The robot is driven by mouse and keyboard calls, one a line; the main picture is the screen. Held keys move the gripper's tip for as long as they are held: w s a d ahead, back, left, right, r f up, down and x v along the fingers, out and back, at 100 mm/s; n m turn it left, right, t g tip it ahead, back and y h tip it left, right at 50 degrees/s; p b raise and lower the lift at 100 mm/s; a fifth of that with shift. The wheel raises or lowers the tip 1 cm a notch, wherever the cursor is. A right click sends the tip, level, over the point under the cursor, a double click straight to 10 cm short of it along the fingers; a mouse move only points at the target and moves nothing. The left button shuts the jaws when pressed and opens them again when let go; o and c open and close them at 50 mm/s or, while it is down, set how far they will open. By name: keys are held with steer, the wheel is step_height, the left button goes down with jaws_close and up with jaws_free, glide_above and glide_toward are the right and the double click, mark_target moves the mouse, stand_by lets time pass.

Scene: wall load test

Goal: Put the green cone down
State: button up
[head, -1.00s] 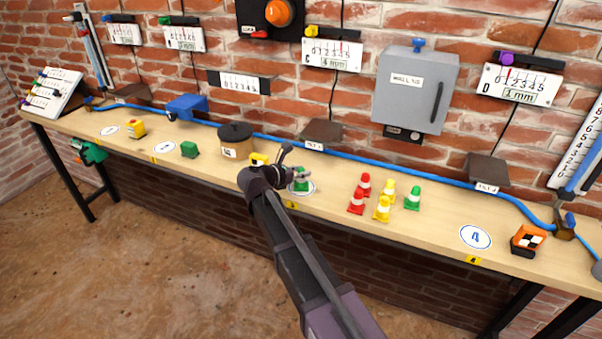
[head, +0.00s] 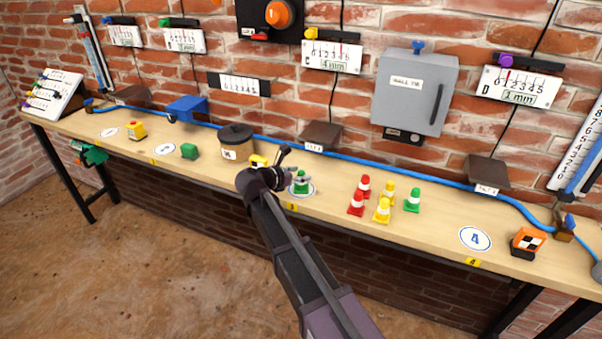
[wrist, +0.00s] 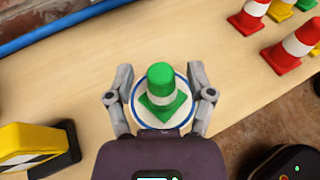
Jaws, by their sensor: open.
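A green cone with a white band (head: 301,182) stands upright on a white round disc with a blue rim (head: 308,192) near the bench's front edge. In the wrist view the cone (wrist: 161,92) sits on the disc (wrist: 142,121), between the fingers of my gripper (wrist: 160,97). The fingers are spread, with a gap on each side of the cone. In the head view my gripper (head: 292,170) is at the cone, coming from the front left. A second green cone (head: 412,200) stands farther right, beside the red and yellow cones.
Red cones (head: 357,204) and yellow cones (head: 382,210) stand right of my gripper. A yellow and black block (wrist: 32,146) is close on its left. A blue hose (head: 350,161) runs along the wall.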

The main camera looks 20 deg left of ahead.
steer(key=p+v, duration=0.3)
steer(key=v, duration=0.8)
steer(key=shift+s+p, duration=0.25)
steer(key=shift+p, duration=0.1)
steer(key=shift+a, duration=0.1)
